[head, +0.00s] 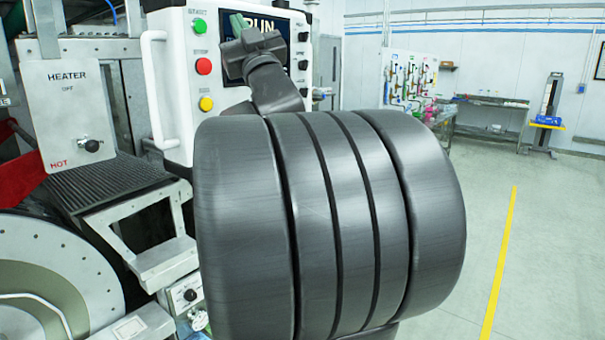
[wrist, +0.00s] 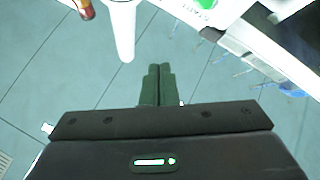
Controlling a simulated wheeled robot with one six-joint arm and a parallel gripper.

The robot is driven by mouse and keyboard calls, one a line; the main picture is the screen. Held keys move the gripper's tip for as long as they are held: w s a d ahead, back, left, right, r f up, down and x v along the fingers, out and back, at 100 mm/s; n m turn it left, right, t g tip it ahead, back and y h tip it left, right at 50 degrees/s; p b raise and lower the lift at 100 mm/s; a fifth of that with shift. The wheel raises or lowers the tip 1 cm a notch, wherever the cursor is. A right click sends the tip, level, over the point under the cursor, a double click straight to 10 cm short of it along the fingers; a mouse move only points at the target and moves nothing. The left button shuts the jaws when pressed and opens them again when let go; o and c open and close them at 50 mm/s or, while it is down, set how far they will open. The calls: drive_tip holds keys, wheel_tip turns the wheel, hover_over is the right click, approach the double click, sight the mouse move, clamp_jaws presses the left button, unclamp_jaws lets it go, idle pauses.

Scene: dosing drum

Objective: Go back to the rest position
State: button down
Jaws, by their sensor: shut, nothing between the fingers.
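My gripper (head: 236,24) is in front of the control panel's screen (head: 288,25) in the head view, raised at the upper middle. In the wrist view my gripper's two dark green fingers (wrist: 159,70) are together with nothing between them. They point over bare floor, just below the white handle bar (wrist: 122,35) in the picture. I cannot tell whether they touch it. My own dark arm links fill the middle of the head view and hide the panel's lower right part.
The white control panel (head: 175,70) has a green button (head: 199,27), a red one (head: 203,66) and a yellow one (head: 206,103). A heater box (head: 68,115) stands left. Open floor with a yellow line (head: 500,255) lies right. A workbench (head: 490,103) stands far back.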

drive_tip(key=w+a+p, duration=0.2)
drive_tip(key=a, duration=0.1)
drive_tip(key=w+a+p, duration=0.1)
drive_tip(key=shift+w+a+r, duration=0.3)
drive_tip(key=shift+a, duration=0.05)
idle(0.6)
